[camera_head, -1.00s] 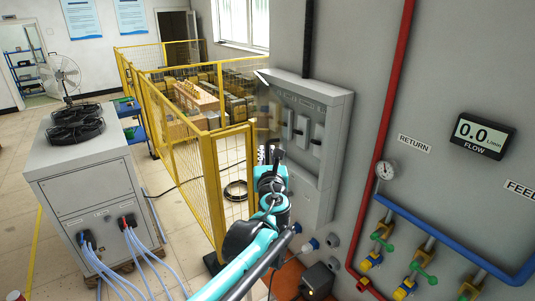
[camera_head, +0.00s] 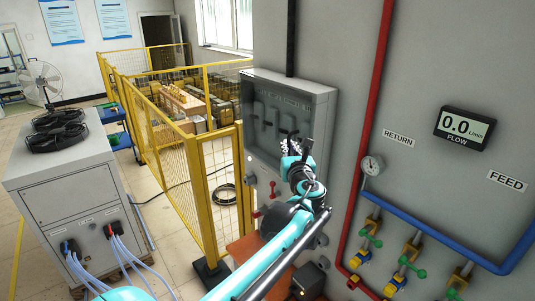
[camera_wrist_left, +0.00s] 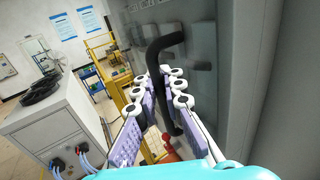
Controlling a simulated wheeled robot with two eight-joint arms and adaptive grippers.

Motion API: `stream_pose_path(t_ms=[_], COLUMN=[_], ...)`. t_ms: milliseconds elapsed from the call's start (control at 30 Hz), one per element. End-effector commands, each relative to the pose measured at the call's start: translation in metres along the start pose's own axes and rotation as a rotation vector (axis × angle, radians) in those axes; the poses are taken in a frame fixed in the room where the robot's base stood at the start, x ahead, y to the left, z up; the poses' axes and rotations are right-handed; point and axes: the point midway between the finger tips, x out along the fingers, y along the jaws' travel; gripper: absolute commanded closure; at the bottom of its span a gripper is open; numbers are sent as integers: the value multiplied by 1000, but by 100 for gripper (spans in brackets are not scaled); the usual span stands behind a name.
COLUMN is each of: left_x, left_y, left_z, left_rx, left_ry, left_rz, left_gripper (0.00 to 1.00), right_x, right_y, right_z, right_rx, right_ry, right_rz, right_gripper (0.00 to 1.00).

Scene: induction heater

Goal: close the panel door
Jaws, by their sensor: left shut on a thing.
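The panel door (camera_head: 262,120) is a smoky see-through pane on the grey wall cabinet (camera_head: 325,112). In the head view it lies across the cabinet front, with the switches dimly visible behind it. I cannot tell whether it sits flush. My left gripper (camera_head: 291,146) is at the door's lower right part and hides some of it. In the left wrist view, the gripper (camera_wrist_left: 170,78) is shut on a black bent door handle (camera_wrist_left: 166,44), with a finger on each side. The door pane (camera_wrist_left: 195,75) is just behind the handle. My right gripper is out of view.
A yellow mesh fence (camera_head: 218,185) stands left of the cabinet. A grey unit (camera_head: 75,190) with fans stands further left. A red pipe (camera_head: 372,110), a gauge (camera_head: 372,165) and valves (camera_head: 410,250) are on the wall to the right.

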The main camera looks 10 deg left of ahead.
Motion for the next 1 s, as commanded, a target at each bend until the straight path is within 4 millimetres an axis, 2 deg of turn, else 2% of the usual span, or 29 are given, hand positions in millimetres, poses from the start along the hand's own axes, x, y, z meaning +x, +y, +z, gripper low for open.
stream_pose_path(t_ms=[33,133,433,500,1000], left_x=[3,6,6,6,7], left_y=[-9,-17,-20,-20,-18], left_z=[0,0,1,1,0], left_rx=[1,1,2,2,0], left_ry=[0,0,-1,-1,0], left_rz=[-2,-2,-4,-5,-2], left_gripper=[100,100,100,82,82], right_x=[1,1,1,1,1], right_y=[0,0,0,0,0], right_z=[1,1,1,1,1], right_rx=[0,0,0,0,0], right_ry=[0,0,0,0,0], right_rz=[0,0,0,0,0], right_gripper=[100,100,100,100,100])
